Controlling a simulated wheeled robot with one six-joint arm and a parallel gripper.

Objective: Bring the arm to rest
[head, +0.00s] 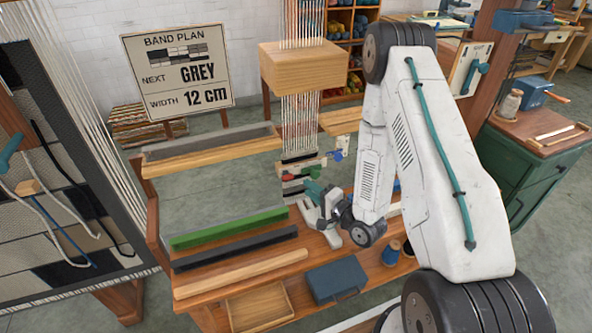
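My white arm (440,150) rises from the lower right, bends at a black joint near the top and comes down over the wooden bench. My gripper (318,200) is small in view, at the arm's far end above the middle of the bench. It is close to the lower end of the woven band (297,172) on the hanging warp threads. Whether it touches anything there, and whether its fingers are open or shut, I cannot tell.
A green strip (228,228) and a dark strip (232,249) lie left of the gripper. A blue box (336,280), an empty wooden tray (259,307) and thread spools (391,253) are at the bench front. A wooden block (303,68) hangs above; a green cabinet (520,175) stands right.

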